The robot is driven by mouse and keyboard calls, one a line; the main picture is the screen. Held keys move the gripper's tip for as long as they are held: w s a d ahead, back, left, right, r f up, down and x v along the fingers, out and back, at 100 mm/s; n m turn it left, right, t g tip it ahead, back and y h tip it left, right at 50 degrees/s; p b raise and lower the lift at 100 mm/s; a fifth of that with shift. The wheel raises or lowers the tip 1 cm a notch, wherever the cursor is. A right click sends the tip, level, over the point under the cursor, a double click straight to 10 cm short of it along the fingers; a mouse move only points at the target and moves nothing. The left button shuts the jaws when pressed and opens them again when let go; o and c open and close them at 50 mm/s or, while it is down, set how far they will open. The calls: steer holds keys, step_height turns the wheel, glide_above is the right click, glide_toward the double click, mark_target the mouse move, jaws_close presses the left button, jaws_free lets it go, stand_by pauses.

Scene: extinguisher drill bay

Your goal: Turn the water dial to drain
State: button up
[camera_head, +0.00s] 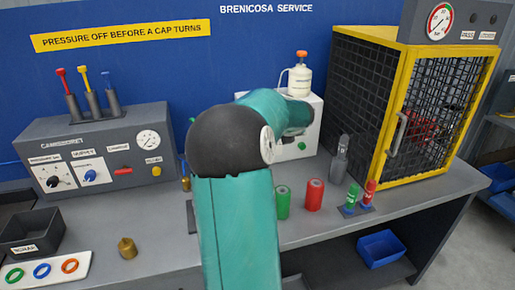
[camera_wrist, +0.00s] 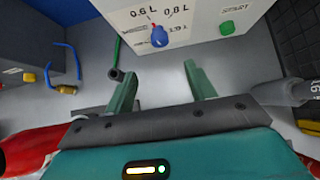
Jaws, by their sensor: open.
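The water dial (camera_wrist: 159,38) is a blue knob on the front of a white box (camera_wrist: 200,15), seen at the top of the wrist view. Marks reading 0.6 L and 0.8 L sit above it, with smaller blurred labels at its sides. Its narrow end appears to point up and slightly left, near 0.6 L; no drain mark is readable. My gripper (camera_wrist: 163,82) is open and empty, its two green fingers apart and short of the dial, which lies beyond the gap between them. In the head view my arm hides the dial and gripper; part of the white box (camera_head: 312,128) shows.
A green START button (camera_wrist: 227,28) is right of the dial. Green (camera_head: 283,202) and red (camera_head: 314,195) cylinders stand on the bench right of my arm. A yellow-framed cage (camera_head: 400,100) is farther right; a grey control box (camera_head: 95,150) is left.

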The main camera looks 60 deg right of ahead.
steer(key=x, duration=1.3)
steer(key=shift+f, duration=0.2)
steer(key=shift+w+d, duration=0.1)
steer(key=shift+d, duration=0.05)
steer(key=c, duration=1)
